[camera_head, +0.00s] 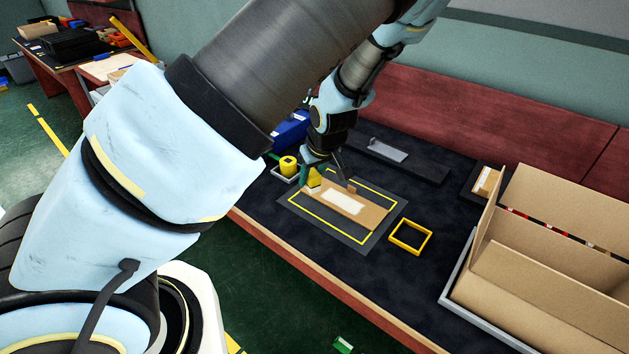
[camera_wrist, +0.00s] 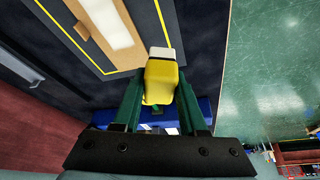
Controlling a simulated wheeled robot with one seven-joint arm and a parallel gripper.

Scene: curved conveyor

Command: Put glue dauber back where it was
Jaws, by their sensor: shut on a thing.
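The glue dauber is yellow with a white end. It shows in the wrist view (camera_wrist: 160,76) between the green fingers of my gripper (camera_wrist: 161,88), white end pointing away from the palm. My gripper is shut on it. In the head view my gripper (camera_head: 320,165) holds the dauber (camera_head: 314,180) above the left end of a flat brown carton (camera_head: 352,204) with a white label; whether they touch is unclear. A yellow round pot (camera_head: 288,165) stands in a small grey tray (camera_head: 282,178), just left of my gripper.
The carton lies on a dark mat (camera_head: 297,209) with a yellow outline. A blue bin (camera_head: 291,132) stands behind the pot. A yellow square frame (camera_head: 410,236) lies right of the mat. A large open cardboard box (camera_head: 550,235) fills the table's right side. A dark board (camera_head: 425,167) lies behind.

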